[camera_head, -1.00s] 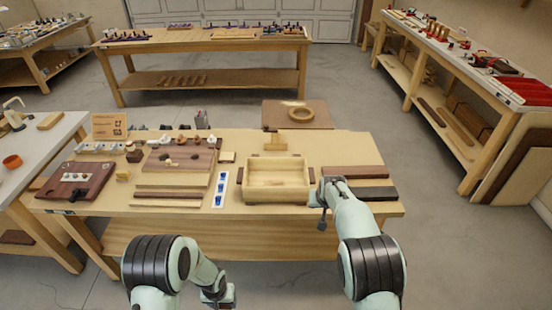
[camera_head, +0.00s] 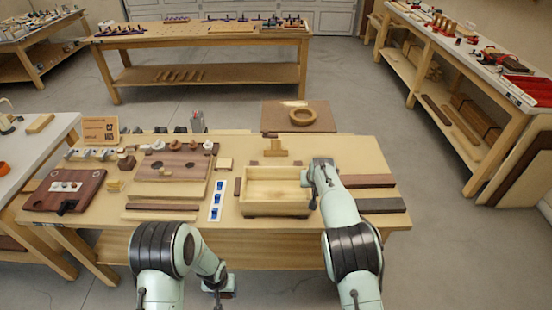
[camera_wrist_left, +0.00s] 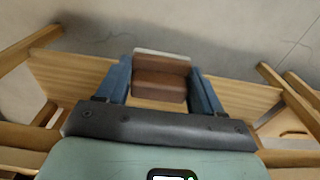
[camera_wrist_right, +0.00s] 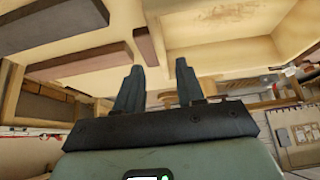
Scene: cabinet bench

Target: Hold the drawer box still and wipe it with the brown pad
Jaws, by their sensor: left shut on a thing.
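The drawer box (camera_head: 275,207) is an open pale wooden box standing upright on the bench. My right gripper (camera_head: 314,190) is at its right wall, partly hidden by my arm in the head view. In the right wrist view its two fingers (camera_wrist_right: 158,66) are apart with nothing visible between them, beside the box (camera_wrist_right: 225,40); I cannot tell whether they touch it. My left gripper (camera_head: 222,290) is low in front of the bench, away from the box. In the left wrist view its blue fingers (camera_wrist_left: 160,78) are shut on the brown pad (camera_wrist_left: 160,88), which has a pale edge.
A white strip with blue pieces (camera_head: 217,200) lies left of the box. Dark wooden bars (camera_head: 381,206) lie to its right, and a board with a wooden ring (camera_head: 302,116) is behind. Boards and small parts crowd the left side of the bench (camera_head: 365,155).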

